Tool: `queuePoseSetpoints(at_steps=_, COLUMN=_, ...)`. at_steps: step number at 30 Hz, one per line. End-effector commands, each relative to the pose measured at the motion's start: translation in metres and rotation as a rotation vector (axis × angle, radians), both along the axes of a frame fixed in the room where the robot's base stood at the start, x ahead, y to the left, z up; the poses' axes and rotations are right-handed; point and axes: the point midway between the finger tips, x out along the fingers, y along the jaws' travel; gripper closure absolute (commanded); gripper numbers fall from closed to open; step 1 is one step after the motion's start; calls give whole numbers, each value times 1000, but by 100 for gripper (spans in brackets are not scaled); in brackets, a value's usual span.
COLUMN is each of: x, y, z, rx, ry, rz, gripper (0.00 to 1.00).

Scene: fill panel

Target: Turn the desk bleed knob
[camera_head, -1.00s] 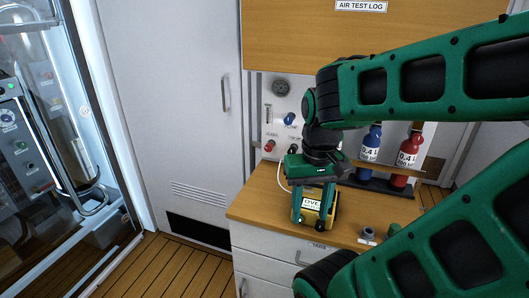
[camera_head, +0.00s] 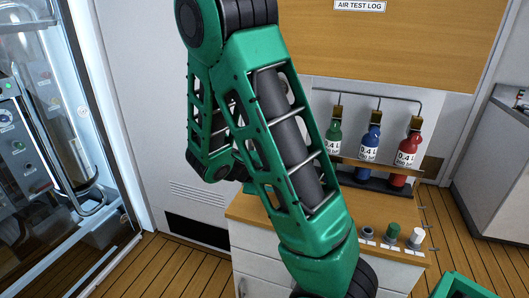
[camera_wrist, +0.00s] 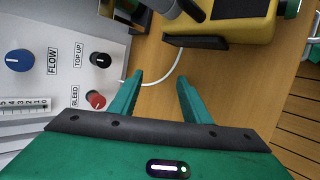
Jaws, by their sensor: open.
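The red bleed knob (camera_wrist: 96,100) sits on the white panel (camera_wrist: 60,30) at the left of the wrist view, next to the label BLEED. My gripper (camera_wrist: 160,78) is open with nothing between its green fingers. In that view the knob lies just left of the left finger and outside the jaws. The wooden desk (camera_wrist: 220,95) shows between and beyond the fingers. In the head view my arm covers the panel, the knob and the gripper.
The panel also bears a black top-up knob (camera_wrist: 100,60) and a blue flow knob (camera_wrist: 18,60). A yellow device (camera_wrist: 245,25) stands on the desk near the fingers, with a white hose beside it. Green, blue (camera_head: 369,142) and red bottles (camera_head: 407,152) stand at the desk's back.

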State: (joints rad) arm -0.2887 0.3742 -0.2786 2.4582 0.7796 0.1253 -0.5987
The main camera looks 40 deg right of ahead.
Motion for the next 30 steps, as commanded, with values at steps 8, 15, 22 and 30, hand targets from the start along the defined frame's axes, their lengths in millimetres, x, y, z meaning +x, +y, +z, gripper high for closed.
queuePoseSetpoints(at_steps=8, x=22, y=-23, z=-4, rx=-377, ry=305, rz=293, gripper=56)
queuePoseSetpoints(at_steps=15, x=57, y=-14, z=10, rx=-716, ry=584, rz=559, gripper=56)
queuePoseSetpoints(at_steps=22, x=84, y=9, z=18, rx=-931, ry=755, rz=722, gripper=56)
queuePoseSetpoints(at_steps=30, x=97, y=8, z=19, rx=-982, ry=796, rz=757, gripper=56)
